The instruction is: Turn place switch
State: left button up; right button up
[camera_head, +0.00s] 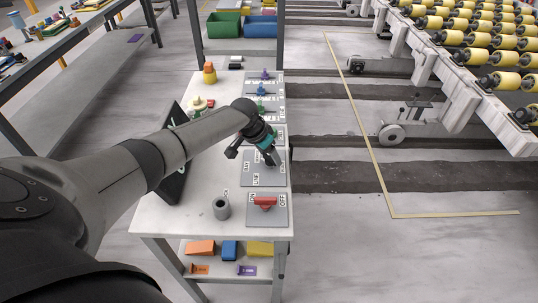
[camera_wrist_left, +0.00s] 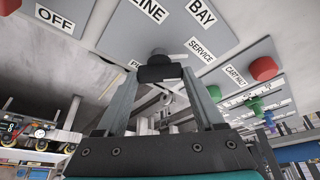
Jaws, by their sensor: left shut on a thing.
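The place switch (camera_wrist_left: 160,60) is a dark grey knob on a grey plate (camera_wrist_left: 128,30) with the labels LINE, BAY, SERVICE and one partly hidden label starting with P. In the head view the plate (camera_head: 262,181) lies on the white table. My left gripper (camera_head: 271,160) reaches down over it from the left. In the left wrist view the gripper (camera_wrist_left: 160,75) has its fingers on both sides of the knob and is shut on it. The fingers hide much of the knob, so its pointing direction cannot be told. My right gripper is not in view.
A red switch (camera_head: 265,203) with ON and OFF labels sits on the nearer plate. A grey cup (camera_head: 221,208) and a dark tilted tablet (camera_head: 176,178) stand left of the plates. Beyond are a red button (camera_wrist_left: 263,68) labelled CART HALT and other controls.

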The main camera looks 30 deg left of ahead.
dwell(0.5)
pick_arm(q)
jog(key=o, duration=1.4)
jog(key=shift+s+a+r, duration=0.1)
jog(key=shift+s+r, duration=0.1)
jog(key=shift+r, duration=0.35)
jog(key=p+v, duration=0.2)
jog(key=v, duration=1.2)
